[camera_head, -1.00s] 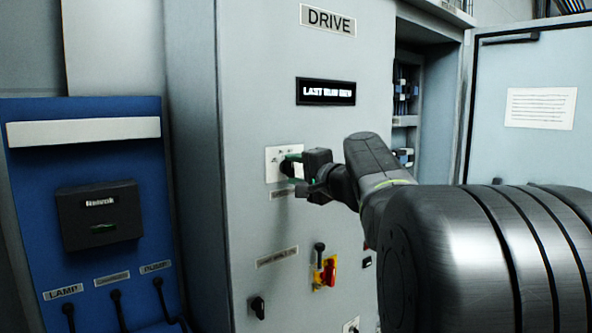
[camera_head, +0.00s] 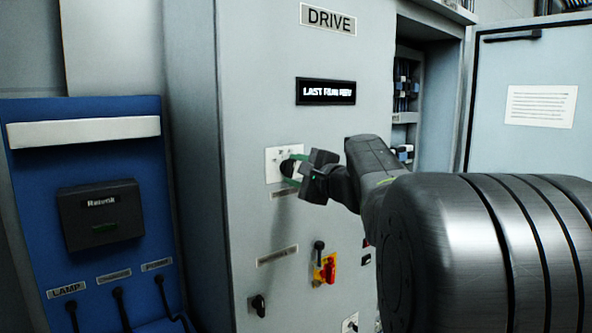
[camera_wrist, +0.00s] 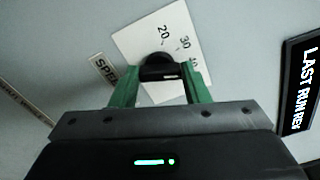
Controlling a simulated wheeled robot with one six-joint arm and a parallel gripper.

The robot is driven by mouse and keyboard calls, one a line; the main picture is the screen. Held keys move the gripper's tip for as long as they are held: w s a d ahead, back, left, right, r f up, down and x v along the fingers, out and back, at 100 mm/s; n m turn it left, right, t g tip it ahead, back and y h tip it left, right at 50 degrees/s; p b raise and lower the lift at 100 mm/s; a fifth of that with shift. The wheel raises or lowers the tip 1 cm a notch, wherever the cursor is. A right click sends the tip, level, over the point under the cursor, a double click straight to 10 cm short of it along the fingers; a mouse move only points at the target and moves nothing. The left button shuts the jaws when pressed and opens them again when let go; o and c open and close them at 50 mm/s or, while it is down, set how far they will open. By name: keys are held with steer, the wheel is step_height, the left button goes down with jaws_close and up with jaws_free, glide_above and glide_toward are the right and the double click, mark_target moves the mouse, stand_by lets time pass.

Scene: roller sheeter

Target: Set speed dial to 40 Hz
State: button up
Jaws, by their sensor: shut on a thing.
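The speed dial is a black round knob (camera_wrist: 158,66) on a white scale plate (camera_wrist: 148,38) in the wrist view. The numbers 20 and 30 are readable, and 40 is partly covered by the right green finger. My gripper (camera_wrist: 160,76) is shut on the knob, with one green finger on each side. I cannot tell which number the knob points at. In the head view my gripper (camera_head: 292,170) is at the white plate (camera_head: 273,163) on the cabinet front, and its fingers hide part of the knob.
A display (camera_head: 325,92) reading "LAST RUN REV" is above the dial. Below are a red and yellow switch (camera_head: 326,270) and a black knob (camera_head: 258,305). A blue panel (camera_head: 30,200) is at left. An open cabinet door (camera_head: 520,150) is at right.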

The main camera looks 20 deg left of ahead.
steer(key=o, duration=1)
steer(key=shift+d, duration=0.1)
steer(key=b+v, duration=0.4)
steer(key=v, duration=0.9)
steer(key=shift+s+d, duration=0.2)
steer(key=shift+d, duration=0.05)
steer(key=shift+a, duration=0.1)
steer(key=p+x, duration=0.4)
steer(key=x, duration=0.9)
steer(key=shift+w+a, duration=0.25)
steer(key=shift+a, duration=0.05)
steer(key=shift+d, duration=0.15)
